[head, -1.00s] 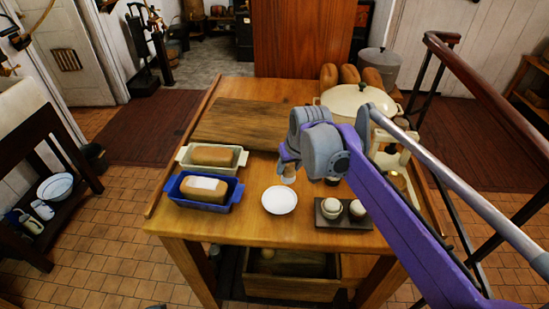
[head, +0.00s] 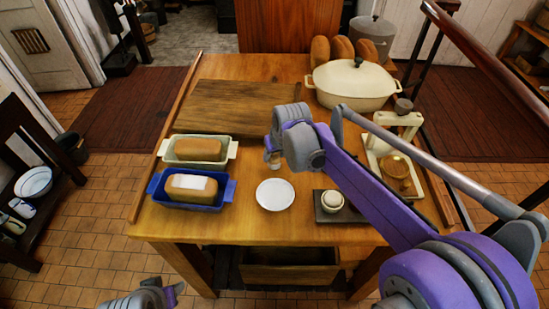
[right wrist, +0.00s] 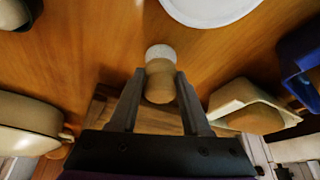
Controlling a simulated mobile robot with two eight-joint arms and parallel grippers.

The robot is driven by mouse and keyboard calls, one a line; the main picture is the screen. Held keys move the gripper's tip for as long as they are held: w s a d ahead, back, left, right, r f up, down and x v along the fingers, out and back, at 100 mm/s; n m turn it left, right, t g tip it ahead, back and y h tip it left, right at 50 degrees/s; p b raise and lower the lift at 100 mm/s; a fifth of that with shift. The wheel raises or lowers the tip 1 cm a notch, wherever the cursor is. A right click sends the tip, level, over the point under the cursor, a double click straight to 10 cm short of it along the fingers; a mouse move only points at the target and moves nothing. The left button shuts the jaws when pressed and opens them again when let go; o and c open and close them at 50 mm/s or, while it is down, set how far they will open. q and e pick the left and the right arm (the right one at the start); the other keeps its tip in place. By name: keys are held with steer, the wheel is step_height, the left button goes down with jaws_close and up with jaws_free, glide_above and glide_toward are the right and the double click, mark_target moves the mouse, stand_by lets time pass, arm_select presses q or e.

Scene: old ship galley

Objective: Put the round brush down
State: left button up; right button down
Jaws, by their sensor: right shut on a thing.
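My right gripper (head: 274,154) is over the wooden table (head: 240,222), behind the small white plate (head: 275,194). In the right wrist view the gripper (right wrist: 157,82) is shut on the round brush (right wrist: 160,84), which has a wooden body and a pale far end. The brush also shows small below the gripper in the head view (head: 274,164). I cannot tell whether it touches the tabletop. A bit of my left arm shows at the bottom left; its fingers are not seen.
Left are a blue loaf tin (head: 196,205) and a cream loaf tin (head: 176,151). A dark tray (head: 322,214) with a round pale item stands right, partly behind my arm. Behind are a cutting board (head: 235,108), a cream pot (head: 352,90) and loaves. Bare wood surrounds the plate.

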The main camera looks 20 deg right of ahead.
steer(key=shift+f, duration=0.75)
steer(key=shift+c, duration=1.8)
jaws_free()
steer(key=shift+f, duration=0.1)
steer(key=shift+r, duration=0.2)
steer(key=p+v, duration=0.1)
steer(key=v, duration=1.1)
steer(key=shift+m+t+h, duration=0.4)
steer(key=shift+m, duration=0.2)
steer(key=s+f+p, duration=0.1)
steer(key=s+f, duration=0.2)
steer(key=s, duration=0.4)
steer(key=s+d+f+p, duration=0.1)
steer(key=s+f, duration=0.2)
steer(key=s, duration=0.5)
steer(key=s+d+f+p, duration=0.1)
steer(key=s+f, duration=0.2)
steer(key=s, duration=0.4)
steer(key=shift+s+f+p, duration=0.2)
steer(key=shift+f+p, duration=0.05)
steer(key=shift+p, duration=0.05)
